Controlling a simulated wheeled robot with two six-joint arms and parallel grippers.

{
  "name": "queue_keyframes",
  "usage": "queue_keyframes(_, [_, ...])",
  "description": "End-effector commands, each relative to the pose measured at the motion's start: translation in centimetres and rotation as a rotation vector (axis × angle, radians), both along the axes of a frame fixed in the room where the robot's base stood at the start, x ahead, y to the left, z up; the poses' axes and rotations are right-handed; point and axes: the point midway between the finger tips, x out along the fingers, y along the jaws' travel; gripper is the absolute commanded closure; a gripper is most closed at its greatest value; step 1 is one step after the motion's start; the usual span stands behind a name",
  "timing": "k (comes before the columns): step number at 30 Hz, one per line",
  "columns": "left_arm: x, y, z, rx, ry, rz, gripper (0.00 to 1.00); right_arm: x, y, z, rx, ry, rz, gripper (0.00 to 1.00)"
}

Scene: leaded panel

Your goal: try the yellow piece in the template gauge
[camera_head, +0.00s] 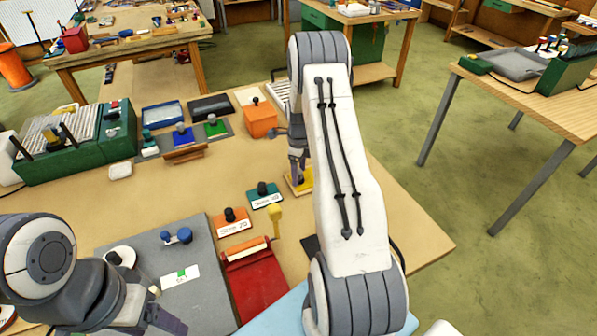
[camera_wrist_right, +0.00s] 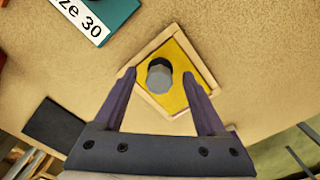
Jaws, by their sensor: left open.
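The yellow piece (camera_wrist_right: 178,92) is a flat square with a dark, grey-topped knob (camera_wrist_right: 160,76). It lies inside a pale wooden square frame (camera_wrist_right: 152,106), which may be the template gauge; I cannot tell whether it is fully seated. In the head view the yellow piece (camera_head: 304,183) is partly hidden by my right arm. My right gripper (camera_wrist_right: 159,72) is open, its fingers on either side of the knob with gaps showing. It points down over the piece in the head view (camera_head: 297,178). My left gripper (camera_head: 166,308) is open and empty over the grey mat, lower left.
An orange piece (camera_head: 231,221) and a teal piece (camera_head: 265,194) with size labels sit left of the frame. A red dustpan-like item (camera_head: 256,280) is nearer. An orange box (camera_head: 260,120) stands behind. A dark flat pad (camera_wrist_right: 52,128) lies nearby.

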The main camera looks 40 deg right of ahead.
Motion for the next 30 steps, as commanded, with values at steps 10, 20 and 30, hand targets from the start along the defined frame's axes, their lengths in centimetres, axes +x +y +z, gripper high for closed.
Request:
queue_keyframes(10, [0.0,0.0,-1.0,0.000,0.000,0.000,0.32,0.1,-0.1,2.2,-0.002,-0.004,0.000,0.27])
queue_keyframes(20, [0.0,0.0,-2.7,0.000,0.000,-0.001,0.32,0.1,-0.1,8.5,-0.002,-0.004,0.000,0.27])
queue_keyframes(30, [0.0,0.0,-3.0,0.000,0.000,-0.002,0.32,0.0,0.0,10.5,0.000,0.000,0.000,0.27])
